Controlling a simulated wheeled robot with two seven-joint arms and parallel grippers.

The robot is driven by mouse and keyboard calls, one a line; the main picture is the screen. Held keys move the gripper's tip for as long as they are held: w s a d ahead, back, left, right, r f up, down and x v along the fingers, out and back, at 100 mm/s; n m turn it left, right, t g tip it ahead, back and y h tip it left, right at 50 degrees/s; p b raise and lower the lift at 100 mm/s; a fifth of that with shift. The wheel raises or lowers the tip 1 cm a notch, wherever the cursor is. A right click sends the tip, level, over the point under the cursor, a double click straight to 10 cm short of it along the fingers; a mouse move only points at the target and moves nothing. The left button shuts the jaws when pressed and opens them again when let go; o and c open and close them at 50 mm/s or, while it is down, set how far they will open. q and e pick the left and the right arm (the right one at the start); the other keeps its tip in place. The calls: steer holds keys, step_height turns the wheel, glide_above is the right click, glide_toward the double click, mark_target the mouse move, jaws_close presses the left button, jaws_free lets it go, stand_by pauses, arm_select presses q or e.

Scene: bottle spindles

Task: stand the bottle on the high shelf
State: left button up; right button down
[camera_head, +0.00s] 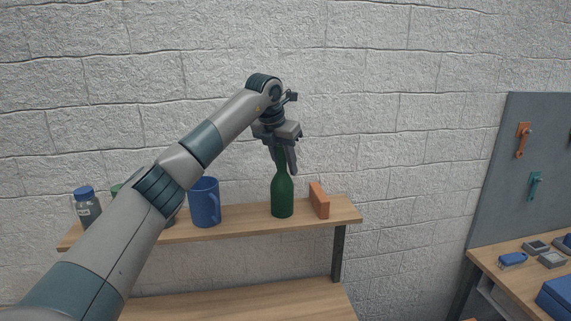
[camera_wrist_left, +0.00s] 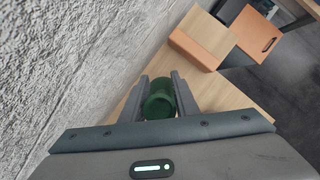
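The green bottle (camera_head: 283,198) stands upright on the wooden shelf (camera_head: 245,228), between a blue mug and an orange block. My left gripper (camera_head: 287,168) reaches down from above, with its fingers around the bottle's neck. In the left wrist view the bottle (camera_wrist_left: 158,100) lies between the two fingers (camera_wrist_left: 160,85), seen from its top end. The gap between fingers and neck is too small to tell whether they touch. My right gripper is in neither view.
On the shelf, the blue mug (camera_head: 205,203) is left of the bottle and the orange block (camera_head: 319,200) is close on its right. A blue-capped jar (camera_head: 86,208) stands at the left end. A lower wooden surface (camera_head: 240,302) is mostly clear. A brick wall (camera_head: 400,120) rises behind.

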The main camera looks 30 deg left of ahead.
mark_target(280, 146)
arm_select(q)
steer(key=shift+o, duration=0.8)
steer(key=shift+r, duration=0.15)
steer(key=shift+s+r+b, duration=0.25)
steer(key=shift+r+b, duration=0.35)
steer(key=b+v, duration=0.4)
steer(key=v, duration=0.5)
steer(key=shift+s+r+b, duration=0.15)
steer(key=shift+r+b, duration=0.15)
steer(key=shift+b, duration=0.05)
steer(key=shift+s+r, duration=0.15)
steer(key=shift+r, duration=0.35)
